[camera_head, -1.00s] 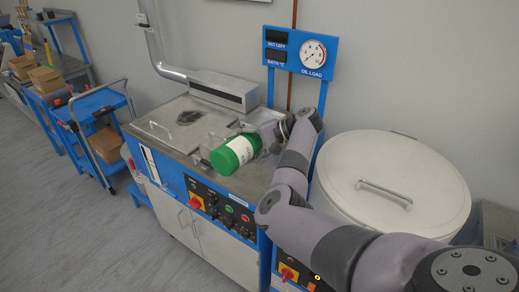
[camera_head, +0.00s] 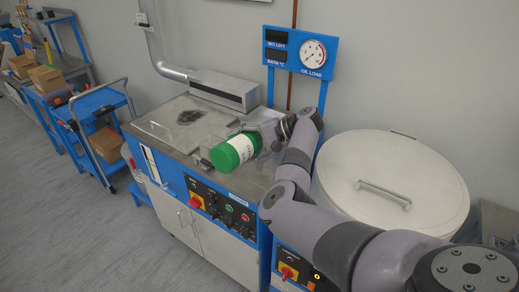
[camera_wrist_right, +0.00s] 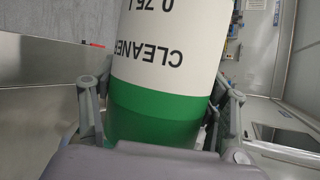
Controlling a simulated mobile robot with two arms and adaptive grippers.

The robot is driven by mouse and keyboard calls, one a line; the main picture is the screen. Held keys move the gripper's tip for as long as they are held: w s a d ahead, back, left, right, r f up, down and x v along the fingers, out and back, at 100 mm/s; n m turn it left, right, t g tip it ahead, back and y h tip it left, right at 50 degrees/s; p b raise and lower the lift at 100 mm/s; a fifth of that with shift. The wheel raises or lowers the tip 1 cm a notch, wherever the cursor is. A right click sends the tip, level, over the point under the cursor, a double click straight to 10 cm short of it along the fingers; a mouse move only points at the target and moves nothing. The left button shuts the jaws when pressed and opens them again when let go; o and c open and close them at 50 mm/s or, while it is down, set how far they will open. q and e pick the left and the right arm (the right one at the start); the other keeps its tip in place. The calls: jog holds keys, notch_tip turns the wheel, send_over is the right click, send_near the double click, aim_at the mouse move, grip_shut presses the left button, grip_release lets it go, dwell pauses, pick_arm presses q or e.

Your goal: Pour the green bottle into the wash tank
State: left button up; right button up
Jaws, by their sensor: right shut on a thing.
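The green bottle (camera_head: 227,156), with a white label, lies tilted almost on its side above the steel top of the wash tank (camera_head: 165,140). One green end points toward the lower left. In the wrist view the bottle (camera_wrist_right: 160,102) fills the middle, and its label reads CLEANER 0.75 L upside down. My right gripper (camera_wrist_right: 160,115) is shut on the bottle, with a finger on each side. In the head view the bottle and clear parts on the tank top partly hide the gripper. I see no liquid flowing. My left gripper is not in view.
A blue sign with a dial (camera_head: 313,54) stands behind the tank. A large round white lid (camera_head: 390,180) is to the right of it. A metal duct (camera_head: 225,90) runs along the back. A blue trolley (camera_head: 98,105) stands left; the floor in front is clear.

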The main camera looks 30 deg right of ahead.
jog(key=shift+w+d+f+m+y, duration=0.15)
jog(key=shift+d+m+y, duration=0.1)
jog(key=shift+m+y, duration=0.25)
dwell(1.1)
jog(key=shift+w+d+r+m+y+b, duration=0.15)
jog(key=shift+d+r+m+y+b, duration=0.25)
jog(key=shift+r+m+y, duration=0.45)
dwell(1.0)
jog(key=shift+f+n, duration=0.1)
jog(key=shift+n, duration=0.15)
jog(key=shift+s+a+f+n+h+p, duration=0.2)
jog(key=shift+a+f+n+h+p, duration=0.25)
jog(key=shift+f+n+h, duration=0.45)
jog(key=shift+s+a+r+h, duration=0.1)
jog(key=shift+a+r+h, duration=0.25)
jog(key=shift+h, duration=0.1)
jog(key=shift+n, duration=0.3)
